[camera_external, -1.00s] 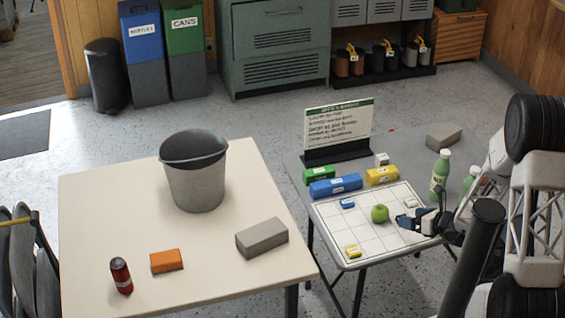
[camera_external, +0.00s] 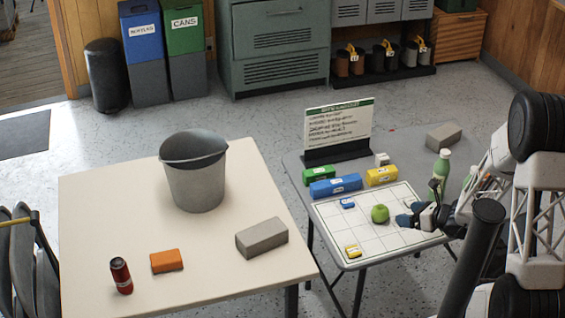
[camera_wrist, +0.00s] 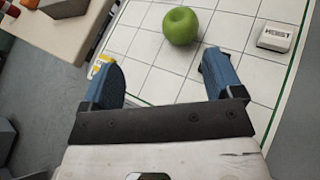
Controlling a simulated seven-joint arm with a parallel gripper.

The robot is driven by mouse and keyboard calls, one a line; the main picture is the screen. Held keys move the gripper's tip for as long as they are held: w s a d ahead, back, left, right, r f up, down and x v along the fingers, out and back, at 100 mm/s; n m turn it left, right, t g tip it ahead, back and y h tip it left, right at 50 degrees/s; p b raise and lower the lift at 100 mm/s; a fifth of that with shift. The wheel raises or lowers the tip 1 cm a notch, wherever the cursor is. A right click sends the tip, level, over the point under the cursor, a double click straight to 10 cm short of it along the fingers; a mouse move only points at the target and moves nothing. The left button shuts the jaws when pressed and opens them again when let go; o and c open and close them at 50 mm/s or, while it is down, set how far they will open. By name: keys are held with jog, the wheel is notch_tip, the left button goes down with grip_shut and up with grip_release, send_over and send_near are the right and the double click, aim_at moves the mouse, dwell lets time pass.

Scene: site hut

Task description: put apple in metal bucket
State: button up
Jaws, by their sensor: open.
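A green apple (camera_external: 380,214) sits on the white gridded board on the right-hand table; it also shows in the wrist view (camera_wrist: 181,26), just beyond my fingertips. My gripper (camera_external: 404,216) is open and empty, low over the board, to the right of the apple and apart from it. In the wrist view my two blue fingers (camera_wrist: 160,70) are spread, with the apple ahead of the gap between them. The grey metal bucket (camera_external: 196,182) stands upright on the cream table at left. Its inside bottom is hidden.
The gridded board (camera_external: 375,240) also carries small labelled blocks, one white (camera_wrist: 275,37). Blue (camera_external: 335,186), green and yellow boxes and a sign line its back. Bottles stand near my arm. The cream table (camera_external: 110,215) holds a grey block (camera_external: 262,238), an orange block and a red can.

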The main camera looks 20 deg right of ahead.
jog(key=s+a+r+n+g+y, duration=0.1)
jog(key=s+a+r+n+g, duration=0.25)
jog(key=r+n, duration=0.4)
jog(key=s+a+r+n+g, duration=0.3)
jog(key=a+r+n+g, duration=0.15)
jog(key=r+n, duration=0.35)
jog(key=s+d+r+n+h, duration=0.2)
jog(key=s+r+n+h, duration=0.1)
jog(key=r+n, duration=0.3)
jog(key=s+d+r+n+h, duration=0.2)
jog(key=s+r+n+h, duration=0.2)
jog(key=r+n, duration=0.3)
jog(key=shift+r+n+g+h, duration=0.15)
jog(key=shift+n+g+h, duration=0.15)
jog(key=shift+n+h, duration=0.75)
jog(key=shift+s+d+y, duration=0.1)
jog(key=shift+y, duration=0.15)
jog(key=shift+c, duration=0.3)
jog(key=shift+c, duration=0.8)
